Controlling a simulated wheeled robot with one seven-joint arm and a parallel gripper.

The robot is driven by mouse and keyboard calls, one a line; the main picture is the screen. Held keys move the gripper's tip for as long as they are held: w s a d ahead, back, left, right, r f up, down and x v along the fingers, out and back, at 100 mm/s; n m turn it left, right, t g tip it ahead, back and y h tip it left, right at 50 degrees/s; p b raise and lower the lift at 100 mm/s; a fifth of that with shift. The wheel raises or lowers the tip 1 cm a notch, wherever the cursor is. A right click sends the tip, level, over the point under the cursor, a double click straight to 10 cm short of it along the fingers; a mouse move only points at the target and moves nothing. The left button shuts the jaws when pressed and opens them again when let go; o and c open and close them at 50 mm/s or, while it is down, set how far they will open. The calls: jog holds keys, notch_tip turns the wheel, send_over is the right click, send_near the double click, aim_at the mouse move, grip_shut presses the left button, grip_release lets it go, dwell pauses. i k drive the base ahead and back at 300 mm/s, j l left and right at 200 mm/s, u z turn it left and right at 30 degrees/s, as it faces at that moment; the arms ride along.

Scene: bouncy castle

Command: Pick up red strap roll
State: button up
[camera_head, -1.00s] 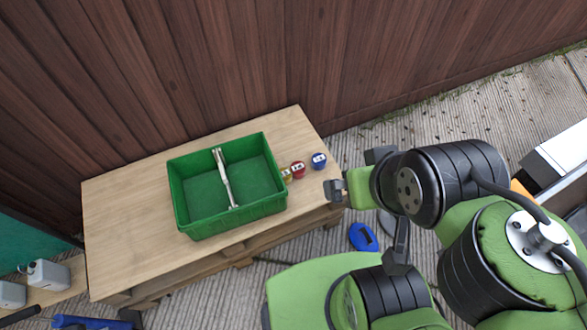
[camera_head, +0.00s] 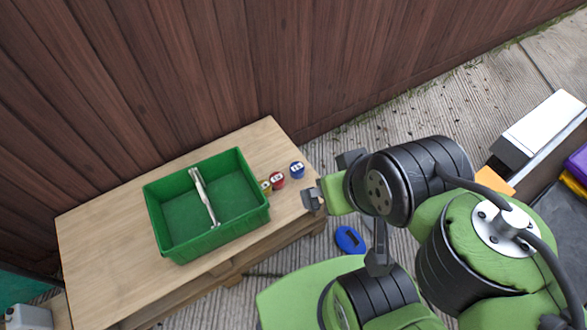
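The red strap roll (camera_head: 277,180) stands on the wooden table (camera_head: 100,235), to the right of the green tote (camera_head: 190,247). It sits between a yellow roll (camera_head: 266,186), partly hidden by the tote's edge, and a blue roll (camera_head: 297,170). My gripper (camera_head: 313,199) is at the table's right edge, to the right of and below the red roll in the picture. It appears apart from the rolls. It is small and seen from the side, so its finger gap is not clear.
The tote has a pale handle (camera_head: 204,197) across it and looks empty. A dark wooden fence (camera_head: 200,70) stands behind the table. A blue object (camera_head: 349,240) lies on the decking below. The table left of the tote is clear.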

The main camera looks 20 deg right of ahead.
aim_at(277, 179)
jog(key=j, duration=0.5)
jog(key=k+j, duration=0.15)
jog(key=j, duration=0.9)
jog(key=k, duration=0.05)
